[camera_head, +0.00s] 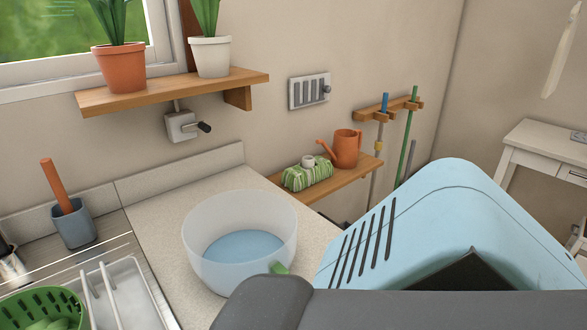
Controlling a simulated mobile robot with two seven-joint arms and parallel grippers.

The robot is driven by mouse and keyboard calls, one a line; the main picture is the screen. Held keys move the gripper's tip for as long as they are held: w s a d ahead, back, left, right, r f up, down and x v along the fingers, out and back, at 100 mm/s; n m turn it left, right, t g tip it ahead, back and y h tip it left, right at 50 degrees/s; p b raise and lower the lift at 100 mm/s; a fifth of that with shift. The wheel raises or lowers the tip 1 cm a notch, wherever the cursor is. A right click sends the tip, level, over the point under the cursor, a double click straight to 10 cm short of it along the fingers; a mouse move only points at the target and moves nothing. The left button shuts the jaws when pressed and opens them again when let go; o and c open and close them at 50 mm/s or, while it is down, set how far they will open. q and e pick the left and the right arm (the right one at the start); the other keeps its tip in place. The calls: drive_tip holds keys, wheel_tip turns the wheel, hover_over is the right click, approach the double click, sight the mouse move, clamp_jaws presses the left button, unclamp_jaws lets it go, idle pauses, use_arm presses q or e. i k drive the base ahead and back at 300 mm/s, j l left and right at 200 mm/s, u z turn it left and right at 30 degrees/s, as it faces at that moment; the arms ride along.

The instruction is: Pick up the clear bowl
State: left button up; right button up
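The clear bowl (196,240) is a large translucent bowl on the pale counter, left of centre. It stands upright and holds something blue and flat at the bottom, which looks like water. A dark grey part and a light blue slotted shell fill the lower right and cover the area beside the bowl's lower right edge. I cannot make out fingertips of either gripper.
The counter (172,205) is bare behind the bowl. A dish rack (133,282) and a green colander (40,308) are at the left, with a grey cup (73,227) behind them. A wall shelf (170,90) with two potted plants hangs above. A lower shelf (345,182) holds an orange watering can (346,148).

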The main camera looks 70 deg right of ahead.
sight(231, 237)
drive_tip(key=z, duration=1.45)
drive_tip(key=k+z, duration=0.2)
drive_tip(key=k, duration=0.3)
